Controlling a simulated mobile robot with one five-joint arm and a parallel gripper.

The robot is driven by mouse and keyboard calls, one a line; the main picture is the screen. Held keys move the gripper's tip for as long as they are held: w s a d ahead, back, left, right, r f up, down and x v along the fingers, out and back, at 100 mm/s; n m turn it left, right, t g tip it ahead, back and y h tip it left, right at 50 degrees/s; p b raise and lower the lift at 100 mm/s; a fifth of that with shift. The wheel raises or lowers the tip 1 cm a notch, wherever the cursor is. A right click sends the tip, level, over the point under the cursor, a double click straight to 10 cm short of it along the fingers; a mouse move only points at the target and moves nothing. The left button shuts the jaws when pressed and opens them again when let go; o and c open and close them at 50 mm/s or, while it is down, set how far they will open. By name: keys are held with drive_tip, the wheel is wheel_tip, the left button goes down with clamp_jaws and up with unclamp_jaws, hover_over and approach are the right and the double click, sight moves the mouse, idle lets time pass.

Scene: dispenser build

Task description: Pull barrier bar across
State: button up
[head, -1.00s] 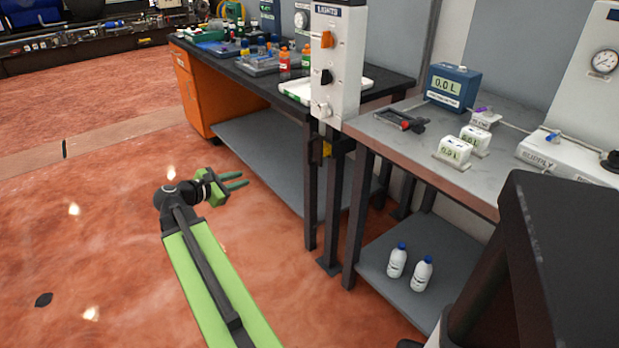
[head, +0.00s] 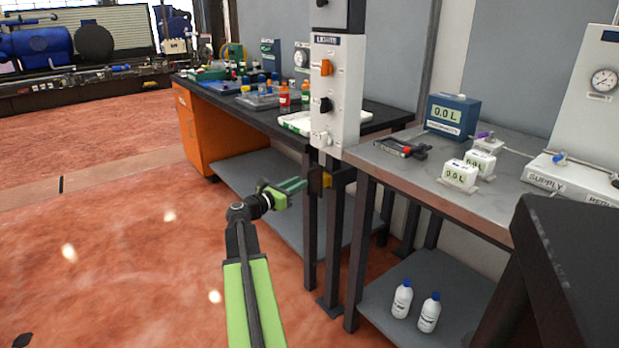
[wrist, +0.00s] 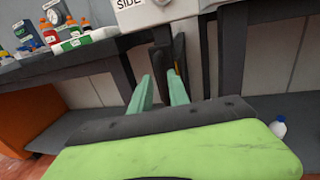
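A dark bar-like part with a yellow piece (head: 327,180) sits low on the post below the lights panel, between the two benches. It is probably the barrier bar, but I cannot be sure. My gripper (head: 304,184) has green fingers and points at this part from the left. The wrist view shows the two fingers of my gripper (wrist: 160,78) apart, with nothing seen between them. I cannot tell whether a fingertip touches the dark part.
The white lights panel (head: 335,95) with knobs stands above. The left bench (head: 260,118) carries bottles and trays. The right grey bench (head: 395,172) carries meters and a red-and-black tool (head: 402,148). White bottles (head: 402,299) stand on its lower shelf. Open floor lies left.

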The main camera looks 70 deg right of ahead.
sight(308, 178)
drive_tip(key=x, duration=0.6)
drive_tip(key=shift+c, duration=0.2)
clamp_jaws()
drive_tip(key=shift+s+a+f, duration=0.1)
idle(0.9)
